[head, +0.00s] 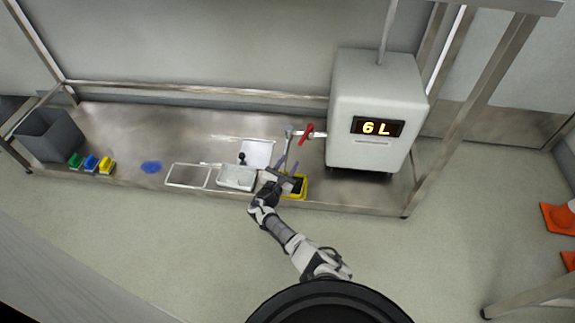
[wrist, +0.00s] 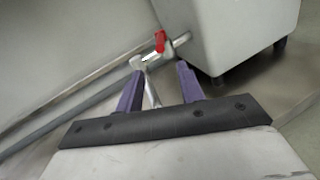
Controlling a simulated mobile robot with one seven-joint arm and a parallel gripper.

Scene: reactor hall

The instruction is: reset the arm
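My gripper (head: 289,167) is at the front of the metal bench, in front of the tap and over a yellow container. In the wrist view its two purple fingers (wrist: 160,68) stand well apart, with nothing clasped between them. The tap's thin metal spout (wrist: 150,88) shows in the gap between the fingers; I cannot tell how far beyond them it is. The tap's red lever (head: 306,133) also shows in the wrist view (wrist: 160,41). My arm reaches forward from the bottom of the head view.
A white tank (head: 375,90) reading "6 L" stands right of the tap. The yellow container (head: 303,188) is partly hidden by my gripper. Trays (head: 188,175), a blue patch (head: 151,167), small coloured blocks (head: 91,163) and a grey bin (head: 50,136) lie left. Orange cones (head: 560,220) stand far right.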

